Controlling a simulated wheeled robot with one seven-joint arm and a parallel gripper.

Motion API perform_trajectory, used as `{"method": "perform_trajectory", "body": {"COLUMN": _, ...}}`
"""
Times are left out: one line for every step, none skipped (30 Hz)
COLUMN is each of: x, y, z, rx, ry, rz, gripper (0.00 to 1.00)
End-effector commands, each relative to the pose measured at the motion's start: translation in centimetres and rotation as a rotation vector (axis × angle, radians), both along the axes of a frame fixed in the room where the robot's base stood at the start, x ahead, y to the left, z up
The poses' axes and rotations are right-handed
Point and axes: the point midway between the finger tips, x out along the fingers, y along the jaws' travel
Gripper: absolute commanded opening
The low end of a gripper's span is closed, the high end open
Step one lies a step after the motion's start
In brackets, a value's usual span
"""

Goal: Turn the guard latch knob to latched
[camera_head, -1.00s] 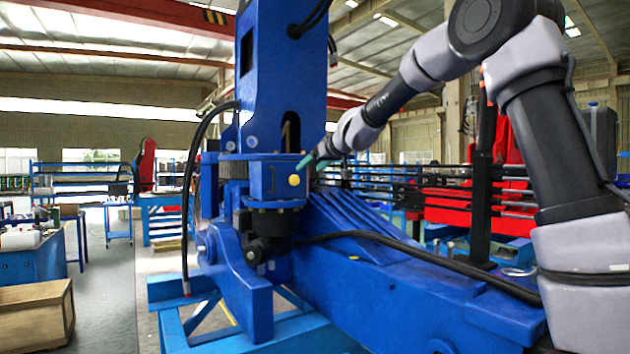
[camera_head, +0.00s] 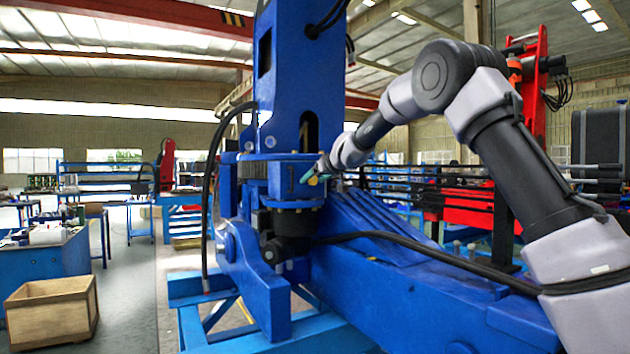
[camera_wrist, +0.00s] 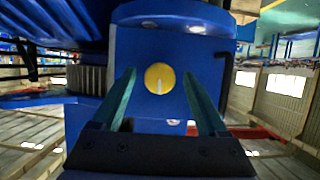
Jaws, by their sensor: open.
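The guard latch knob is a round yellow disc (camera_wrist: 159,78) with a pale line mark on it, set on a blue crane housing (camera_wrist: 140,45). In the wrist view it sits between the tips of my gripper (camera_wrist: 158,80), a little beyond them. The two teal fingers are apart, one on each side of the knob, and nothing is held. In the head view my gripper (camera_head: 314,176) is at the blue housing (camera_head: 285,180), and the knob is mostly hidden behind it. I cannot tell whether the fingers touch the knob.
A black hose (camera_head: 420,248) runs across the blue crane beam (camera_head: 400,300) under my arm. Black rods and red machinery (camera_head: 470,215) stand behind. A wooden crate (camera_head: 50,313) is on the floor at the left, with open floor beside it.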

Motion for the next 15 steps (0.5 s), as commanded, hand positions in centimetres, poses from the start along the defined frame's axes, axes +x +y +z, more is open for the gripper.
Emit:
{"method": "perform_trajectory", "body": {"x": 0.0, "y": -0.02, "z": 0.0, "rx": 0.0, "ry": 0.0, "rz": 0.0, "gripper": 0.76}}
{"method": "perform_trajectory", "body": {"x": -0.01, "y": -0.03, "z": 0.0, "rx": 0.0, "ry": 0.0, "rz": 0.0, "gripper": 0.76}}
{"method": "perform_trajectory", "body": {"x": 0.0, "y": -0.03, "z": 0.01, "rx": 0.0, "ry": 0.0, "rz": 0.0, "gripper": 0.76}}
{"method": "perform_trajectory", "body": {"x": -0.01, "y": -0.03, "z": 0.0, "rx": 0.0, "ry": 0.0, "rz": 0.0, "gripper": 0.76}}
{"method": "perform_trajectory", "body": {"x": -0.01, "y": -0.03, "z": 0.0, "rx": 0.0, "ry": 0.0, "rz": 0.0, "gripper": 0.65}}
{"method": "perform_trajectory", "body": {"x": -0.01, "y": -0.03, "z": 0.0, "rx": 0.0, "ry": 0.0, "rz": 0.0, "gripper": 0.49}}
{"method": "perform_trajectory", "body": {"x": -0.01, "y": -0.04, "z": 0.0, "rx": 0.0, "ry": 0.0, "rz": 0.0, "gripper": 0.38}}
{"method": "perform_trajectory", "body": {"x": -0.01, "y": -0.04, "z": 0.0, "rx": 0.001, "ry": 0.001, "rz": 0.0, "gripper": 0.27}}
{"method": "perform_trajectory", "body": {"x": -0.02, "y": -0.05, "z": 0.01, "rx": 0.001, "ry": 0.001, "rz": 0.0, "gripper": 0.11}}
{"method": "perform_trajectory", "body": {"x": -0.02, "y": -0.05, "z": 0.0, "rx": 0.001, "ry": 0.001, "rz": 0.0, "gripper": 0.0}}
{"method": "perform_trajectory", "body": {"x": -0.02, "y": -0.05, "z": 0.0, "rx": 0.001, "ry": 0.001, "rz": 0.0, "gripper": 0.0}}
{"method": "perform_trajectory", "body": {"x": -0.03, "y": -0.04, "z": 0.0, "rx": 0.001, "ry": 0.001, "rz": 0.0, "gripper": 0.0}}
{"method": "perform_trajectory", "body": {"x": -0.02, "y": -0.05, "z": 0.0, "rx": 0.001, "ry": 0.001, "rz": 0.0, "gripper": 0.0}}
{"method": "perform_trajectory", "body": {"x": -0.01, "y": -0.06, "z": 0.0, "rx": 0.002, "ry": 0.001, "rz": -0.001, "gripper": 0.0}}
{"method": "perform_trajectory", "body": {"x": -0.02, "y": -0.07, "z": 0.0, "rx": 0.003, "ry": 0.002, "rz": -0.001, "gripper": 0.0}}
